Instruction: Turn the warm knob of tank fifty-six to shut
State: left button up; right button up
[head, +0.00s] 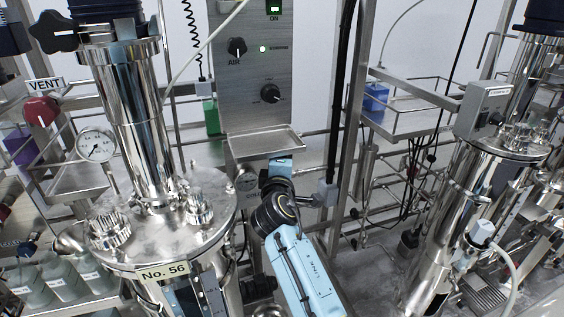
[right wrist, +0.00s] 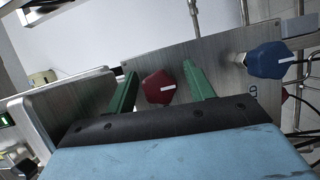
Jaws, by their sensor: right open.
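Tank fifty-six, a polished steel vessel with a "No. 56" label (head: 164,272), stands at left in the head view. In the right wrist view a red knob (right wrist: 158,88) with a white pointer line sits on a steel plate (right wrist: 215,50). Its line points to the right of the picture. A blue knob (right wrist: 268,60) is further right, beside partly hidden lettering. My right gripper (right wrist: 159,70) is open, with one green finger on each side of the red knob; I cannot tell whether they touch it. The head view does not show these knobs or fingertips. My left gripper is out of view.
A steel control panel (head: 245,80) with AIR knob and green lamp stands behind, with a small tray (head: 264,145) below it. A red VENT knob (head: 41,111) and gauge (head: 96,145) are left. Another steel tank (head: 450,215) stands right.

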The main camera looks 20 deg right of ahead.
jog(key=shift+s, duration=0.15)
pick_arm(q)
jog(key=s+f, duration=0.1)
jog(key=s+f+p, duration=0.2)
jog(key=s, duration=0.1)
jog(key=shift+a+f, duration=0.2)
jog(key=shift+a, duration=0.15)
pick_arm(e)
jog(key=v, duration=1.3)
dwell(1.2)
